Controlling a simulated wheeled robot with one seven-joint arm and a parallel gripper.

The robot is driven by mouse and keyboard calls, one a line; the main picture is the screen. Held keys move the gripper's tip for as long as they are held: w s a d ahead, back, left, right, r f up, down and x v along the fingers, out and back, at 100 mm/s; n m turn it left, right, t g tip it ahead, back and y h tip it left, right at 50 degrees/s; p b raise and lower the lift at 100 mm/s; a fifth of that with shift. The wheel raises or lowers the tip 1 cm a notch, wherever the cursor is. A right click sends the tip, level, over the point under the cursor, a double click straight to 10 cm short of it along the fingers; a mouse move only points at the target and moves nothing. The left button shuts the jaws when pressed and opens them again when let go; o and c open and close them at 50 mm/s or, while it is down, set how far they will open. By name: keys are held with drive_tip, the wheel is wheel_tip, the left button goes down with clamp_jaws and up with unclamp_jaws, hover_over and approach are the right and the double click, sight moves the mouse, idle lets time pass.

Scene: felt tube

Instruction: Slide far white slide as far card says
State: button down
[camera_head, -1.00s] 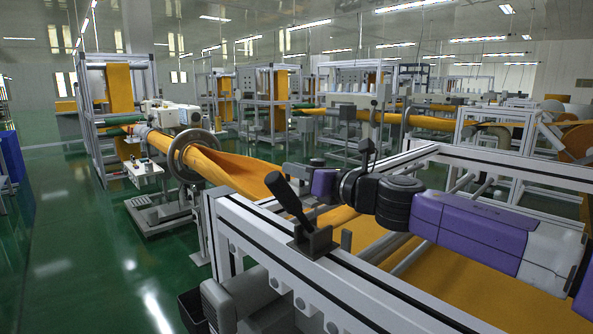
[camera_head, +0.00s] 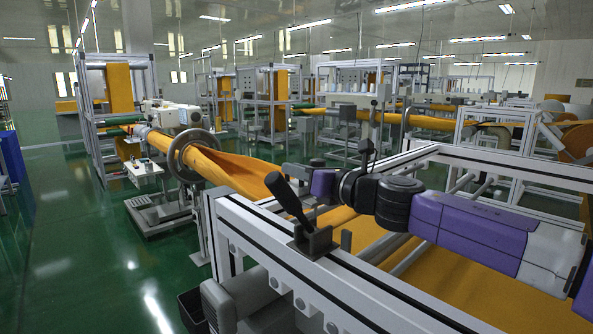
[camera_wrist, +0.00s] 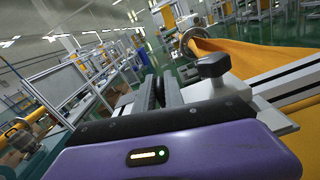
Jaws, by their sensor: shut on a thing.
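My gripper (camera_head: 290,172) is at the left end of my purple and black arm, just beyond the near rail of the white frame. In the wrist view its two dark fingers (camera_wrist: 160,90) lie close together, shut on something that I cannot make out. A black lever handle (camera_head: 290,203) on a grey bracket stands on the rail in front of the gripper in the head view. A dark knob (camera_wrist: 213,66) shows to the right of the fingers in the wrist view. I cannot pick out a white slide or a card in either view.
A small white shelf (camera_head: 145,170) with little items stands on the machine at the left. Green floor (camera_head: 85,265) is clear at the left.

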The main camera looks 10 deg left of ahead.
drive_tip(key=shift+s+a+p, duration=0.5)
drive_tip(key=shift+s+a, duration=0.25)
drive_tip(key=shift+s, duration=0.2)
drive_tip(key=c, duration=1.5)
unclamp_jaws()
drive_tip(key=shift+w+d, duration=0.1)
drive_tip(key=shift+w, duration=0.05)
drive_tip(key=shift+d, duration=0.15)
drive_tip(key=shift+v, duration=3.8)
